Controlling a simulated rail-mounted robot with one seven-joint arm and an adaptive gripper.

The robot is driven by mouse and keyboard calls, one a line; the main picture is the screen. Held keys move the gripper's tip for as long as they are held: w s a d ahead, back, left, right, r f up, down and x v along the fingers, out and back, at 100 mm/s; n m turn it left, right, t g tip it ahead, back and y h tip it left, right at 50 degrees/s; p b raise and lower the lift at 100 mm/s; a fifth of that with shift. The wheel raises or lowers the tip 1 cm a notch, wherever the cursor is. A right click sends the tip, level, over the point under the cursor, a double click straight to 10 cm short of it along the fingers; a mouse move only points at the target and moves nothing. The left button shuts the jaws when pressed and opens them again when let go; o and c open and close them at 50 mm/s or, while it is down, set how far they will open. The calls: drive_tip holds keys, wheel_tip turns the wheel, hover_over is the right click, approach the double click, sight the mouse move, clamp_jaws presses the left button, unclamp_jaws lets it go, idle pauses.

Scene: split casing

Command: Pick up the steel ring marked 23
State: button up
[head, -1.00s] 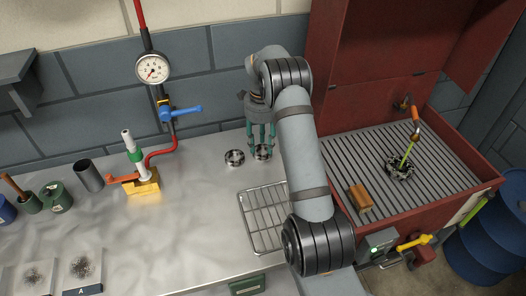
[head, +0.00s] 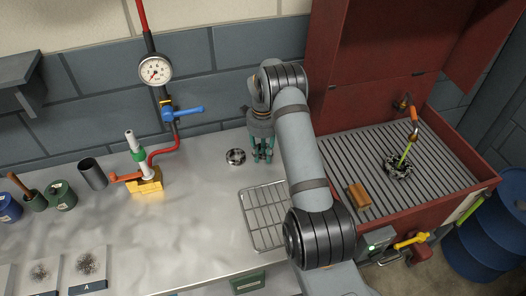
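Two bearing-like steel rings lay side by side on the steel bench a second ago. One steel ring (head: 236,157) is in plain view, lying flat just left of my gripper. The other is now mostly or wholly hidden by my gripper (head: 262,157), whose green fingers point straight down at its place near the bench top. I cannot tell whether the fingers touch or grip it. No number is readable on either ring, so I cannot tell which is marked 23. A further ring-like metal part (head: 397,167) lies in the red wash basin (head: 455,203).
A wire rack (head: 266,222) lies in front of my gripper. A yellow-based press (head: 148,182) and a dark cup (head: 93,173) stand to the left. A brown block (head: 359,196) lies in the basin. The bench between press and rings is clear.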

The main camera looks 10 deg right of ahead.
clamp_jaws()
idle(0.4)
drive_tip(key=shift+r, duration=0.15)
